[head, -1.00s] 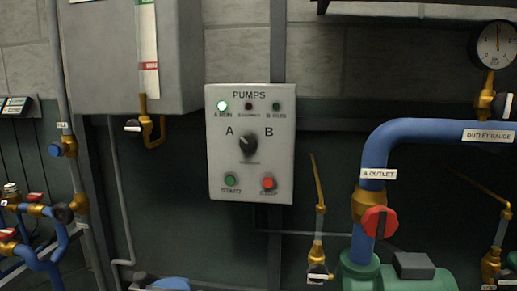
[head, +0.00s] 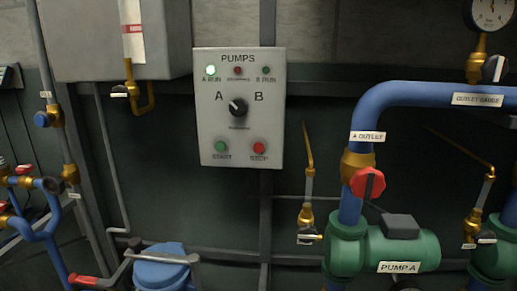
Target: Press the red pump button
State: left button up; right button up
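The pump panel (head: 240,110) is a pale box marked PUMPS on the wall, upper middle of the head view. Its red STOP button (head: 260,147) is at the lower right, and a green START button (head: 221,146) is at the lower left. The black selector knob (head: 238,107) sits between the letters A and B, its pointer mark toward A. The A RUN lamp (head: 210,70) glows green; the B RUN lamp (head: 266,71) looks dark. The small lamp between them (head: 238,71) is dull red. Neither gripper is in view.
Pump A (head: 400,250), green, stands at the lower right under a blue outlet pipe (head: 420,95) with a red valve handle (head: 369,184). A thin brass-ended pipe (head: 307,190) rises right of the panel. Blue piping and a blue lidded vessel (head: 160,270) are at the lower left. The space before the panel is clear.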

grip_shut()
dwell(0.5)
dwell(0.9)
